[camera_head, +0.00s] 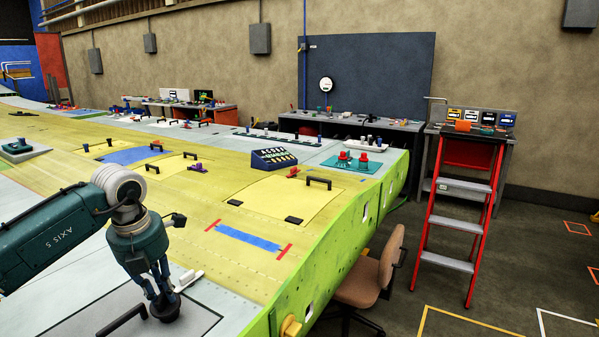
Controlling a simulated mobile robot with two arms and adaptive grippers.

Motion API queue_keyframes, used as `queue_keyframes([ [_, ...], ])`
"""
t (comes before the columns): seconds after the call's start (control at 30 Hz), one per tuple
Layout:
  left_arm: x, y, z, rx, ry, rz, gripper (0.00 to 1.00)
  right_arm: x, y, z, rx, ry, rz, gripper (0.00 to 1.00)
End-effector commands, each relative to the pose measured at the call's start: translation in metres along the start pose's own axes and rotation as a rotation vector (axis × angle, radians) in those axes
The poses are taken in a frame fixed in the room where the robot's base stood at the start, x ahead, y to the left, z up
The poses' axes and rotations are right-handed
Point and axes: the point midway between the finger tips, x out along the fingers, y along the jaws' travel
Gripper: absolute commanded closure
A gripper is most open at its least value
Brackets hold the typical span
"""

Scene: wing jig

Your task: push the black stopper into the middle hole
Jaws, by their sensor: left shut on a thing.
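My left gripper (160,290) points down over the near edge of the wing, at the lower left of the head view. Its fingers are shut on a dark round piece, which looks like the black stopper (166,308). The stopper is low, close above or on a grey panel (205,318); I cannot tell whether it touches the panel. No middle hole can be made out; the stopper and gripper may cover it. My right gripper is not in view.
A black handle (124,320) stands left of the stopper, and a small white object (188,281) lies just behind it. A blue strip with red ends (247,238) marks the clear yellow-green skin. A brown chair (366,277) and a red stepladder (460,210) stand right of the wing.

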Motion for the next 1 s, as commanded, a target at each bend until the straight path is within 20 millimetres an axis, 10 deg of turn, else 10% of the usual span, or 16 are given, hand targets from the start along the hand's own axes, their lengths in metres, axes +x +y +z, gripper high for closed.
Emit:
queue_keyframes([
  [1.0,-0.051,-0.001,0.005,0.002,0.017,0.001,1.00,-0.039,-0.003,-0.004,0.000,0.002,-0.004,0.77],
])
